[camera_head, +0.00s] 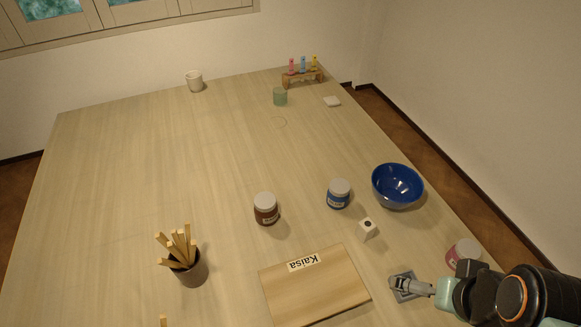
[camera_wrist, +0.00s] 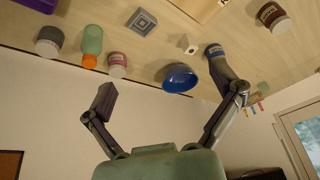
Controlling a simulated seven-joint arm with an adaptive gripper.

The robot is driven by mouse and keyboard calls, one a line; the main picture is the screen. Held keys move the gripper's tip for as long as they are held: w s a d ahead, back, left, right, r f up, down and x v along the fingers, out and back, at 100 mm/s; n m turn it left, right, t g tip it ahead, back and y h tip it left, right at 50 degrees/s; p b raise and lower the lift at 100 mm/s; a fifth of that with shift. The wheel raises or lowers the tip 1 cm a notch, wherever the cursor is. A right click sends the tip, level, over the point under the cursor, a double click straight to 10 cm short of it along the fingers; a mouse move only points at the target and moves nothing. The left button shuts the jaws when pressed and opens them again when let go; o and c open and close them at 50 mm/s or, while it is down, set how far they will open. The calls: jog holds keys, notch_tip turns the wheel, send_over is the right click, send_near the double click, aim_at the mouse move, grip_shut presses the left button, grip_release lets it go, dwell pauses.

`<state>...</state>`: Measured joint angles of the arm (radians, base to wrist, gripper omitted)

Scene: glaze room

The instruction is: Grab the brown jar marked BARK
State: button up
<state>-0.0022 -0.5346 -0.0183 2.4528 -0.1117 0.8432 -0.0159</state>
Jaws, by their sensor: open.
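The brown jar (camera_head: 266,209) with a pale lid stands upright on the table, left of the blue jar (camera_head: 338,194) and behind the wooden board. It also shows at the top right of the wrist view (camera_wrist: 273,16). Its pale label is too small to read surely. My gripper (camera_wrist: 165,92) is open, its two fingers wide apart with nothing held between them. In the head view it is at the lower right, well to the right of the brown jar, and partly hidden by its own wrist.
The wooden board (camera_head: 314,288) marked Kaisa lies in front of the jar. A cup of sticks (camera_head: 189,270) stands left. A white block (camera_head: 367,229), blue bowl (camera_head: 397,187), grey square piece (camera_head: 403,288) and pink jar (camera_head: 463,250) are right.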

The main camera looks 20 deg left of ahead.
jog(key=w+a+r+n+t+y, duration=0.1)
jog(key=w+a+r+t, duration=0.15)
jog(key=w, duration=0.55)
jog(key=w+a+r+n+t, duration=0.1)
jog(key=w+a+r, duration=0.15)
jog(key=w, duration=0.45)
jog(key=n+g+y, duration=0.3)
jog(key=n, duration=0.3)
send_over(265, 200)
jog(key=s+d, duration=0.2)
jog(key=f, duration=2.3)
jog(key=shift+s+d, duration=0.15)
jog(key=shift+s, duration=0.05)
jog(key=x, duration=0.6)
jog(key=shift+f, duration=0.2)
jog(key=c, duration=1.4)
